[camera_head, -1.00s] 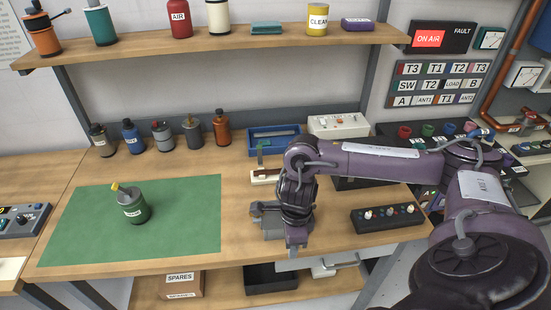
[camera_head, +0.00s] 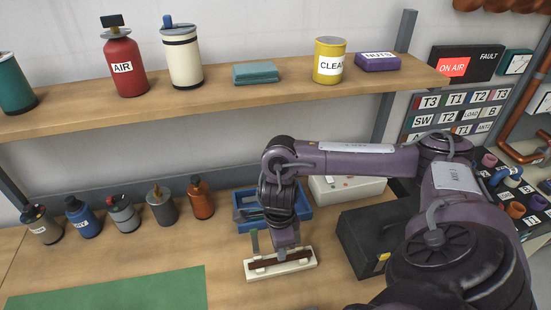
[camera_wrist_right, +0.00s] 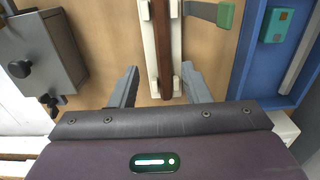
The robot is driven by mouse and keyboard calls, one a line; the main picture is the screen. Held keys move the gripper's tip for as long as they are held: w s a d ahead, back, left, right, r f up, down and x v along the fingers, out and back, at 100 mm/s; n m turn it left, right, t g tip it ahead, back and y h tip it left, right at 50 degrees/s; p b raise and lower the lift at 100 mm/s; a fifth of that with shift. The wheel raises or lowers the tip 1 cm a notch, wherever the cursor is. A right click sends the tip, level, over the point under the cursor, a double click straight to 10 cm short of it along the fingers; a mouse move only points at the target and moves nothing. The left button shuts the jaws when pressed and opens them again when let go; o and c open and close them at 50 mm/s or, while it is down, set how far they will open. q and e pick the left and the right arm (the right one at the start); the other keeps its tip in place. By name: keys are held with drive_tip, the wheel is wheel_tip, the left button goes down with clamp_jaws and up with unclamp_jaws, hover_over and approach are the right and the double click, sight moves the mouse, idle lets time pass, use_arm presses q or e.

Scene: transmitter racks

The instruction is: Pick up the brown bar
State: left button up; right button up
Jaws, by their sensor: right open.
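The brown bar (camera_head: 280,261) lies in a cream holder (camera_head: 250,274) on the bench, in front of the blue tray. In the right wrist view the brown bar (camera_wrist_right: 164,40) runs up from between my fingers, with the cream holder (camera_wrist_right: 148,30) along its left side. My right gripper (camera_wrist_right: 160,85) is open and empty, one finger on each side of the bar's line. In the head view my right gripper (camera_head: 284,245) is above the holder, and its fingers are partly hidden. My left gripper is not in view.
A blue tray (camera_head: 243,214) sits behind the holder, with a green-tipped lever (camera_wrist_right: 225,14) beside it. A grey box with black knobs (camera_wrist_right: 38,55) is at the left of the wrist view. A black case (camera_head: 362,250) stands to the right. Several small bottles line the left.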

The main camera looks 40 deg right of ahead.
drive_tip(key=shift+s+f+b, duration=0.25)
drive_tip(key=shift+f+b, duration=0.15)
drive_tip(key=shift+f, duration=0.75)
drive_tip(key=f, duration=0.4)
drive_tip(key=shift+w+d+f, duration=0.1)
drive_tip(key=shift+w+f, duration=0.1)
drive_tip(key=shift+w, duration=0.2)
drive_tip(key=shift+f, duration=0.3)
drive_tip(key=shift+c, duration=0.2)
drive_tip(key=c, duration=0.5)
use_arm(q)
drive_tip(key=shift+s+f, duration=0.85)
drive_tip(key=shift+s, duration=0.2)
use_arm(e)
clamp_jaws()
